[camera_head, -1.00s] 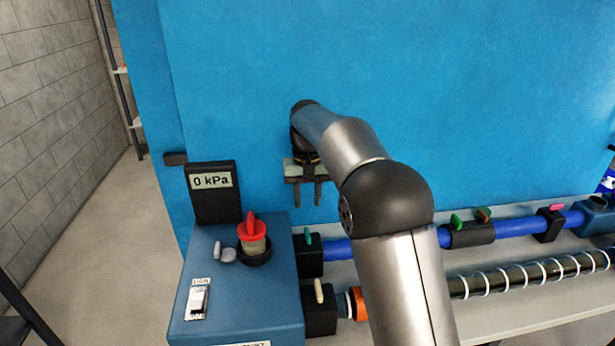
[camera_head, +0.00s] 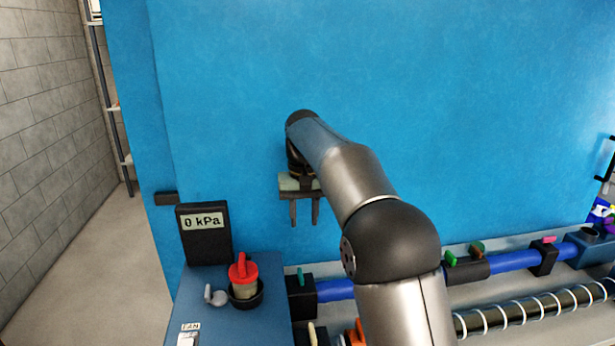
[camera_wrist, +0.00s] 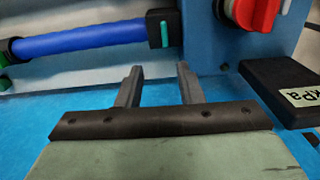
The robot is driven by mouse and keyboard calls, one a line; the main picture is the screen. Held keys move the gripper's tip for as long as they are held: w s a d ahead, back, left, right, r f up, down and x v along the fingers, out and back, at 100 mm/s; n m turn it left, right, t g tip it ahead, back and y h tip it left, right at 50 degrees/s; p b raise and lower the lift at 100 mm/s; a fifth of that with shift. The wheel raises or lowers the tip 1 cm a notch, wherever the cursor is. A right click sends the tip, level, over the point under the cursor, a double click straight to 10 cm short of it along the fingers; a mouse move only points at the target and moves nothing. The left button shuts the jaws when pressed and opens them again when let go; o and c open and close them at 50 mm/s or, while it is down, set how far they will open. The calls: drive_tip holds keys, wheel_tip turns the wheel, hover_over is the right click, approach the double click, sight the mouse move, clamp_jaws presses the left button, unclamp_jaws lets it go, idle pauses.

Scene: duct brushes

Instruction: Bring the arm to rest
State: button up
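My gripper (camera_head: 304,212) hangs in front of the blue wall panel, fingers pointing down, above the bench's left part. In the wrist view my gripper (camera_wrist: 160,88) shows two fingers set apart with nothing between them. It is open and touches nothing that I can see. My arm reaches up from the bottom of the head view and bends over to the gripper.
A blue pipe (camera_head: 513,260) and a ringed clear pipe (camera_head: 535,305) run right. The blue panel (camera_head: 450,110) stands close behind my gripper.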

drive_tip(key=s+d+f+m, duration=0.1)
drive_tip(key=s+d, duration=0.5)
drive_tip(key=s, duration=0.3)
drive_tip(key=s+d+f, duration=0.1)
drive_tip(key=s+d, duration=0.5)
drive_tip(key=s, duration=0.2)
drive_tip(key=s+d+f, duration=0.2)
drive_tip(key=s+f, duration=0.3)
drive_tip(key=s, duration=0.4)
drive_tip(key=s+d+f, duration=0.3)
drive_tip(key=s+f, duration=0.2)
drive_tip(key=s, duration=0.5)
drive_tip(key=shift+d+m+t, duration=0.15)
drive_tip(key=shift+m+t, duration=0.15)
